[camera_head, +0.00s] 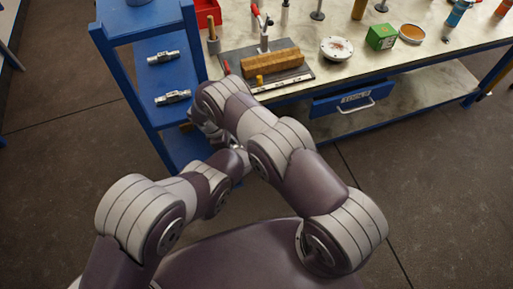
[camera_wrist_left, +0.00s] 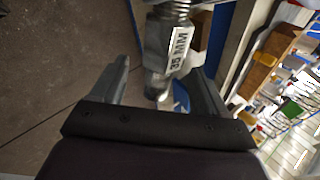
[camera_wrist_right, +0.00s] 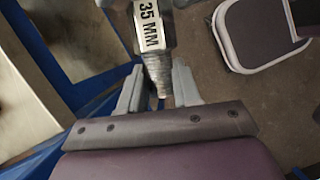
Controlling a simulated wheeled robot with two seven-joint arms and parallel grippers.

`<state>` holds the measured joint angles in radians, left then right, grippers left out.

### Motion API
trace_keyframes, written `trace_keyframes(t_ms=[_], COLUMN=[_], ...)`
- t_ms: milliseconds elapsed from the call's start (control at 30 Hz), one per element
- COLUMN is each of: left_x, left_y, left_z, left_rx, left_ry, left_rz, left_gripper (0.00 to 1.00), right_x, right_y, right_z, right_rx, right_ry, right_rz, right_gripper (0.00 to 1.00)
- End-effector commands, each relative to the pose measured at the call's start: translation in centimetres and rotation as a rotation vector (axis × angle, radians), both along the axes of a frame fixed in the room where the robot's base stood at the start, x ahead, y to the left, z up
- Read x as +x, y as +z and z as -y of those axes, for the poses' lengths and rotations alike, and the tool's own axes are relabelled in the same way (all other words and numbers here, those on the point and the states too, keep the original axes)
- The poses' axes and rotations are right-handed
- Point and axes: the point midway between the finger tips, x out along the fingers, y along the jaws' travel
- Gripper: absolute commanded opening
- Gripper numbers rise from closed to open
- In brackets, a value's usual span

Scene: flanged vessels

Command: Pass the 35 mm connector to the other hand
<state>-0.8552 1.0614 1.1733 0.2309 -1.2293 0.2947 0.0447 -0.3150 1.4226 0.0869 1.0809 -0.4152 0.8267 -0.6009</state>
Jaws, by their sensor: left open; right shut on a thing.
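The 35 mm connector (camera_wrist_left: 157,42) is a grey metal fitting with a threaded end and a white "35 MM" label. It also shows in the right wrist view (camera_wrist_right: 152,30). My right gripper (camera_wrist_right: 158,74) is shut on its narrow ribbed end. My left gripper (camera_wrist_left: 160,78) is open, with one finger on each side of the connector's other end. I cannot tell whether the left fingers touch it. In the head view my arms hide most of the connector and both grippers.
Two similar fittings (camera_head: 163,57) (camera_head: 173,97) lie on the blue shelf unit (camera_head: 140,30) at the left. The workbench (camera_head: 300,30) holds a dark plate with a brown block (camera_head: 272,63), a white flange (camera_head: 336,48) and a green box (camera_head: 381,37).

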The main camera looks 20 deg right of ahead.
Motion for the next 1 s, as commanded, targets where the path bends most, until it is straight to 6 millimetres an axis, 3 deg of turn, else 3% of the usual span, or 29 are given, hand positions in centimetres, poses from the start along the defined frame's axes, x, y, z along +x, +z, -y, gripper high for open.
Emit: trace_keyframes(t_ms=[100, 300, 333, 367, 433, 767, 1000], left_x=[0.0, 0.0, 0.0, 0.0, 0.0, 0.0, 0.0], left_y=[0.0, 0.0, 0.0, 0.1, 0.1, 0.1, 0.1], left_z=[0.0, 0.0, 0.0, 0.0, 0.0, 0.0, 0.0], left_rx=[0.000, 0.000, 0.000, 0.000, 0.000, 0.000, 0.000], left_ry=[0.000, 0.000, 0.000, 0.000, 0.000, 0.000, 0.000], left_rz=[0.000, 0.000, 0.000, 0.001, 0.001, 0.001, 0.001], left_gripper=[0.71, 0.06, 0.00, 0.00, 0.00, 0.00, 0.00], right_x=[0.0, 0.0, 0.0, 0.0, 0.0, 0.1, 0.7], right_y=[0.0, 0.1, 0.1, 0.1, 0.1, 0.5, 4.8], right_z=[0.0, 0.0, 0.0, 0.0, 0.0, -0.2, -1.8], right_rx=[0.000, 0.000, 0.000, 0.000, 0.000, 0.001, 0.001], right_ry=[0.000, 0.000, 0.000, 0.000, 0.000, 0.000, 0.001], right_rz=[0.001, 0.001, 0.001, 0.000, 0.000, 0.001, 0.002], right_gripper=[0.00, 0.00, 0.00, 0.38, 0.61, 0.62, 0.62])
